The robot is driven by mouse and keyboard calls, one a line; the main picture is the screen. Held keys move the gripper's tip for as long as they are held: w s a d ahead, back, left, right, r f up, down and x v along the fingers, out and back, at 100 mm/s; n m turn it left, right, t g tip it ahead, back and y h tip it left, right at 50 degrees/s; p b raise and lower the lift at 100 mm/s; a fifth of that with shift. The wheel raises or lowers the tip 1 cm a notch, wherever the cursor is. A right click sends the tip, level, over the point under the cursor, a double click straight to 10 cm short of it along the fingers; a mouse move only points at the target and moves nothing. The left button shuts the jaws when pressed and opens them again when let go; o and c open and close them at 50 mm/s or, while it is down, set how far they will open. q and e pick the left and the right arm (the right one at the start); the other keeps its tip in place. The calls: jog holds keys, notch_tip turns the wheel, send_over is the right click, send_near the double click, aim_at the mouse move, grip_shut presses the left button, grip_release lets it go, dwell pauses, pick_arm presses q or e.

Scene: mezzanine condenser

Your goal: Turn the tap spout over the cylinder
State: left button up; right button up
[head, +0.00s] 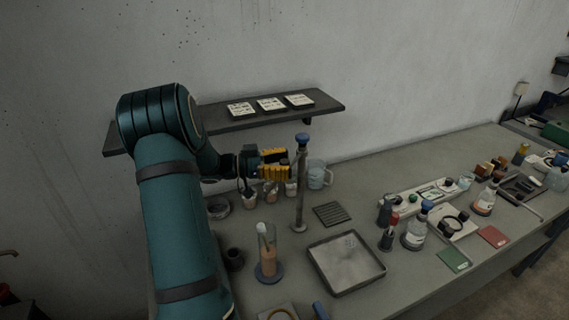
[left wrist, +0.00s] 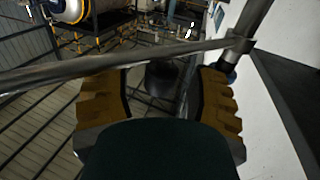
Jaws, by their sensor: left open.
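The tap is a thin grey upright post (head: 300,195) with a blue knob (head: 303,138) on top, standing on the bench. In the left wrist view its spout (left wrist: 110,66) is a long thin tube running left from a collar on the post (left wrist: 240,42). I cannot make out the spout in the head view. The cylinder (head: 266,250) is clear, holds orange-brown contents and stands upright on a blue base, in front and left of the post. My left gripper (head: 287,164) is open beside the upper post; its yellow fingertips (left wrist: 165,82) are close to the spout, contact unclear.
A shallow metal tray (head: 345,284) and a dark grate (head: 331,213) lie right of the post. A glass jug (head: 318,176) and small cups are behind. A shelf (head: 325,105) is above. Flasks (head: 415,230) and small items fill the bench's right side.

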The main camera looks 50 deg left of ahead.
pick_arm(q)
jog(key=v, duration=1.2)
jog(key=shift+d, duration=0.1)
